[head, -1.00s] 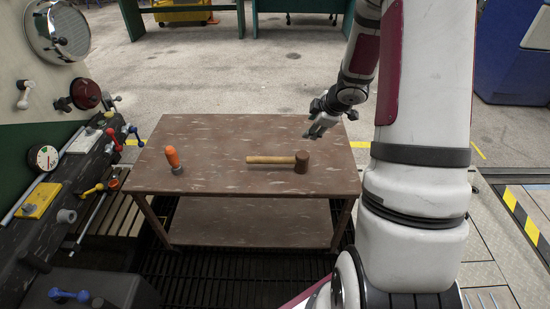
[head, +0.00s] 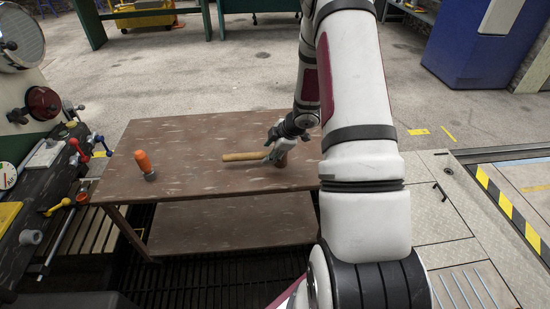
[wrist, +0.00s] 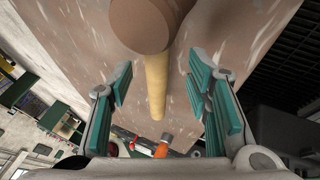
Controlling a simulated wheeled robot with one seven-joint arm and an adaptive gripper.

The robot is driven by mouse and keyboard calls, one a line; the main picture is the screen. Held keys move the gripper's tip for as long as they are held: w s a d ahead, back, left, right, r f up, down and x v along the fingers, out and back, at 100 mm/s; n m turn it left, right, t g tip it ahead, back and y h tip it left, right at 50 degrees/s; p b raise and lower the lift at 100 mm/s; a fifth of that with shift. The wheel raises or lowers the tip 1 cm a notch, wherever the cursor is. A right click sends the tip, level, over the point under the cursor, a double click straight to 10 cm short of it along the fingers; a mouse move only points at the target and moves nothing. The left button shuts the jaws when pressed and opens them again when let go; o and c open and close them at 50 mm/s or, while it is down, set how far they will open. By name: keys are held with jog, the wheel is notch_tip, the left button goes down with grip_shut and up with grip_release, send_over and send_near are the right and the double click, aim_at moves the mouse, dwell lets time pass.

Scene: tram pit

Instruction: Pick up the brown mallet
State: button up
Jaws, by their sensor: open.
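The brown mallet lies on the brown table (head: 170,187), its light wooden handle (head: 240,157) pointing left in the head view. Its dark head is mostly hidden there behind my gripper (head: 274,149), which is over the head end. In the wrist view the round mallet head (wrist: 145,22) is at the top edge, and the handle runs down the middle between the two green-padded fingers. My gripper (wrist: 159,75) is open, with clear gaps on both sides of the handle. I cannot tell how high the fingers are above the tabletop.
A dark bench with levers and knobs (head: 50,190) is along the left. Bare tabletop lies between the orange object and the mallet. A blue cabinet (head: 480,45) stands at the back right.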

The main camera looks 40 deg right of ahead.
aim_at(265, 154)
jog(key=b+x, duration=0.1)
jog(key=x, duration=0.4)
jog(key=shift+w+b, duration=0.2)
jog(key=shift+b, duration=0.2)
jog(key=shift+r, duration=0.1)
jog(key=shift+c, duration=0.6)
grip_shut()
